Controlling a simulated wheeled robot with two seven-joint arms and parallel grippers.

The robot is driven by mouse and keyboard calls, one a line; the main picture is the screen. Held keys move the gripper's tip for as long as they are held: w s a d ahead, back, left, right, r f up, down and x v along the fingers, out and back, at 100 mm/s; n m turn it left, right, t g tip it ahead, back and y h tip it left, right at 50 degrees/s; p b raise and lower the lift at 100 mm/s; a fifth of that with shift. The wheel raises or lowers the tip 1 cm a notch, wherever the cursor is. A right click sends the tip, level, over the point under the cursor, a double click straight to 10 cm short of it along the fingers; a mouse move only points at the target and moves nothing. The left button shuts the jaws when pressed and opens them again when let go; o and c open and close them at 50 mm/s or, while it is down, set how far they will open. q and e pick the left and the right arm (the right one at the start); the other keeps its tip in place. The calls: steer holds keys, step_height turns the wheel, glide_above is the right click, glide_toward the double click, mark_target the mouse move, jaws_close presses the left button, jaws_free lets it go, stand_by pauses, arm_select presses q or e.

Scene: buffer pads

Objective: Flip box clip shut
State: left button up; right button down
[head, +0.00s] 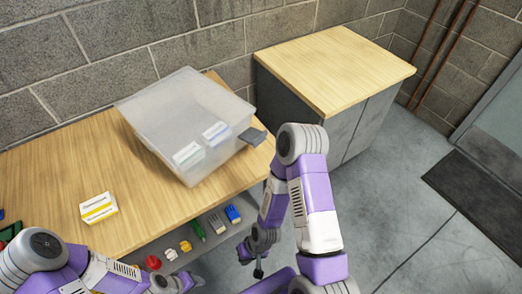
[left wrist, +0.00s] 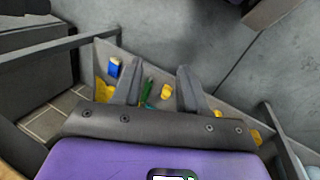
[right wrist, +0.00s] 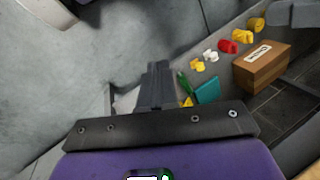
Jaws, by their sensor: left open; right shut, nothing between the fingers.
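A translucent plastic box (head: 185,115) with a lid stands on the wooden table, with two small white cartons visible inside. Its dark grey clip (head: 253,136) sticks outward from the box's right side, past the table's edge. My left gripper (left wrist: 157,72) is open and empty, pointing down over the low shelf; it is only partly seen at the bottom of the head view. My right gripper (head: 258,271) is shut and empty, hanging low in front of the table, well below the clip. Its closed fingers show in the right wrist view (right wrist: 158,68).
A white and yellow carton (head: 98,207) lies on the table (head: 50,170) left of the box. A lower shelf holds several small coloured parts, including a blue one (head: 233,214). A wooden-topped cabinet (head: 335,65) stands behind right.

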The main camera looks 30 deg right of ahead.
arm_select(q)
steer(key=o, duration=0.8)
steer(key=shift+o, duration=0.8)
arm_select(e)
steer(key=s+m+g+y, duration=0.4)
steer(key=s+m+g, duration=0.1)
steer(key=s+m, duration=0.1)
steer(key=w+d+r+m+t+y, duration=0.4)
steer(key=w+r+m+t+y, duration=0.6)
steer(key=w+m+t, duration=0.35)
arm_select(q)
steer(key=shift+r, duration=0.15)
arm_select(e)
steer(key=w+d+r+m+t+h, duration=0.2)
steer(key=d+m+t+h, duration=0.3)
steer(key=d+t, duration=0.2)
steer(key=w+d+r+m+t+h, duration=0.2)
steer(key=d+m+t+h, duration=0.3)
steer(key=d, duration=0.5)
steer(key=shift+w+d+t+h, duration=0.2)
steer(key=shift+w+t+h, duration=0.2)
steer(key=shift+w+t, duration=0.35)
steer(key=shift+s, duration=0.15)
